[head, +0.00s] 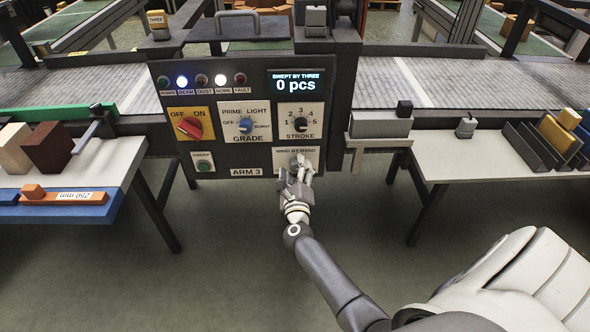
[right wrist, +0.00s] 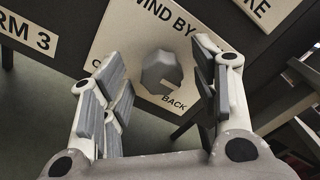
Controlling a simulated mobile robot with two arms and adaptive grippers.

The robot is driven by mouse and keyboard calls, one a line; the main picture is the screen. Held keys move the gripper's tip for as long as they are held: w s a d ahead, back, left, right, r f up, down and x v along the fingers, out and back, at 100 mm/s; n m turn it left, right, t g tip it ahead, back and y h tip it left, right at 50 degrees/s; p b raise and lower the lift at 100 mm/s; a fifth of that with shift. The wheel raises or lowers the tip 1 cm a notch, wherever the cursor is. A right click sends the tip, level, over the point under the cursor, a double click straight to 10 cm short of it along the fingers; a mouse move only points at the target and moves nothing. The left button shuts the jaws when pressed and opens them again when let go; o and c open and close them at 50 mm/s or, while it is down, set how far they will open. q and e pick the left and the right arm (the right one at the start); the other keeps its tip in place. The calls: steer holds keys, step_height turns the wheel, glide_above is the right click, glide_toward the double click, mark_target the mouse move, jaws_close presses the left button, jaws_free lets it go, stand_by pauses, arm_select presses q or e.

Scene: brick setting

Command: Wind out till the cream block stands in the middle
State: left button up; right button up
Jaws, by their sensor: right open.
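A cream block (head: 14,148) stands on the left side table, left of a dark brown block (head: 47,147). The hand-winding plate (head: 309,154), labelled "WIND BY HAND", is at the lower right of the dark control panel. Its grey faceted knob (right wrist: 162,73) shows in the right wrist view, with "BACK" printed below it. My right gripper (head: 298,172) is at this plate in the head view. In the right wrist view my right gripper (right wrist: 158,80) is open, its fingers on either side of the knob with visible gaps. My left gripper is not in view.
The control panel (head: 256,155) carries an OFF/ON switch (head: 190,126), a grade knob (head: 245,125), a stroke knob (head: 301,124) and a display (head: 297,82) reading "0 pcs". A right side table (head: 450,168) bears dark plates and yellow blocks. Conveyors run behind.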

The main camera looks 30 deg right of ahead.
steer(key=shift+w+d, duration=0.15)
steer(key=shift+w, duration=0.05)
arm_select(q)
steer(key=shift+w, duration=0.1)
arm_select(e)
steer(key=c, duration=1)
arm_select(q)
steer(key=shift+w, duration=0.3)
arm_select(e)
steer(key=shift+c, duration=0.2)
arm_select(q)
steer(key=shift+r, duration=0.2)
arm_select(e)
steer(key=shift+n, duration=0.5)
